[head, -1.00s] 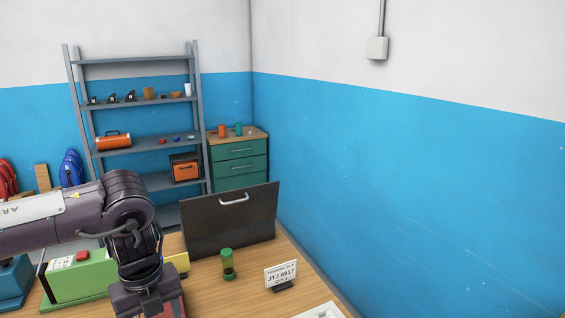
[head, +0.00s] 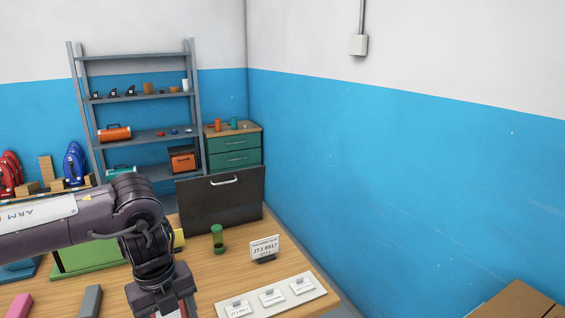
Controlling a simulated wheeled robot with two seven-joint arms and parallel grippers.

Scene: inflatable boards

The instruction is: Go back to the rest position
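My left arm comes in from the left in the head view, over the wooden table (head: 205,262). The wrist of my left gripper (head: 166,308) points down at the bottom edge. Its fingers are cut off or hidden, so I cannot tell whether it is open or shut. My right gripper is not in view.
On the table stand a dark panel with a handle (head: 222,203), a green cylinder (head: 217,238), a sign card (head: 264,248), a white tray with labels (head: 270,297) and a green box (head: 88,257). A shelf (head: 138,135) and green drawers (head: 235,148) stand behind. A cardboard box (head: 520,300) is at lower right.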

